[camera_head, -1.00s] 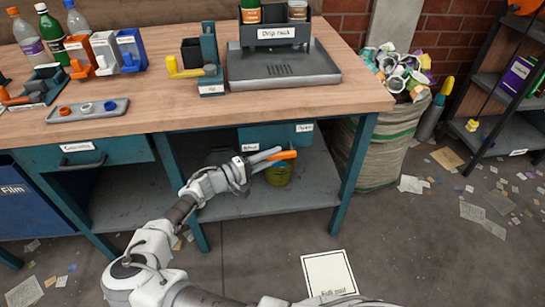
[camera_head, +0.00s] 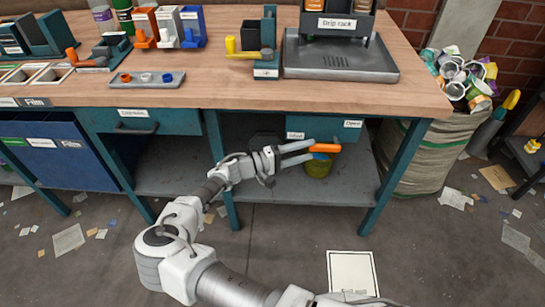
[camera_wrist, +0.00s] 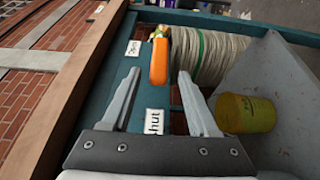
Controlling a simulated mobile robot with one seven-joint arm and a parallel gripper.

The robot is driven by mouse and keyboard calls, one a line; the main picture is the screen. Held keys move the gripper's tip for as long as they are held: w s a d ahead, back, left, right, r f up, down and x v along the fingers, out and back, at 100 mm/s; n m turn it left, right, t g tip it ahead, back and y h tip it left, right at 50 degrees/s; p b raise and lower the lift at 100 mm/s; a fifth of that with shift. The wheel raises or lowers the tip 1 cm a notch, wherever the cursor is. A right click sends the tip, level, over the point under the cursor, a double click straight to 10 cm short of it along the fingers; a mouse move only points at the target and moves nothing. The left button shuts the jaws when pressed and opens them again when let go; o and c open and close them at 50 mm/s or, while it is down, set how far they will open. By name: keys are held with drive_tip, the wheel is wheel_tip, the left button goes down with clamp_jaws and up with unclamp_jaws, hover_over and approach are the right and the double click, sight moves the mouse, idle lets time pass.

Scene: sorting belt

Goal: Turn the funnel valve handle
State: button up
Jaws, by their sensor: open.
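The orange funnel valve handle (camera_head: 324,147) is under the front edge of the workbench, below a teal panel with a "Shut" label (camera_wrist: 155,121) and an "Open" label (camera_head: 353,124). My gripper (camera_head: 311,151) is open, with its fingers reaching toward the handle from the left. In the wrist view the handle (camera_wrist: 159,63) appears between the two fingertips, with a gap on each side; I see no contact. The funnel itself is not clearly visible.
A yellow bucket (camera_head: 318,171) stands on the lower shelf just below the handle. A bench leg (camera_head: 388,175) is to the right, with a sack of cups (camera_head: 433,150) beyond. A drawer (camera_head: 150,122) is to the left. A paper sheet (camera_head: 352,272) lies on the floor.

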drive_tip(key=p+v, duration=0.1)
drive_tip(key=v, duration=1.2)
drive_tip(key=shift+a, duration=0.2)
drive_tip(key=shift+s, duration=0.1)
drive_tip(key=s+d+r+m+g+y, duration=0.2)
drive_tip(key=d+r+g+y, duration=0.3)
drive_tip(key=d, duration=0.2)
drive_tip(key=s+d+r+m+g+y, duration=0.35)
drive_tip(key=d+r+y, duration=0.2)
drive_tip(key=d, duration=0.25)
drive_tip(key=s+d+r+t+y, duration=0.3)
drive_tip(key=s+r+t, duration=0.1)
drive_tip(key=s+r, duration=0.5)
drive_tip(key=s+d+r+t+y, duration=0.3)
drive_tip(key=s+r, duration=0.7)
wheel_tip(320, 180, up, 21)
drive_tip(key=p, duration=2.1)
drive_tip(key=shift+a+n, duration=0.25)
drive_tip(key=shift+n, duration=0.2)
drive_tip(key=shift+s+f, duration=0.1)
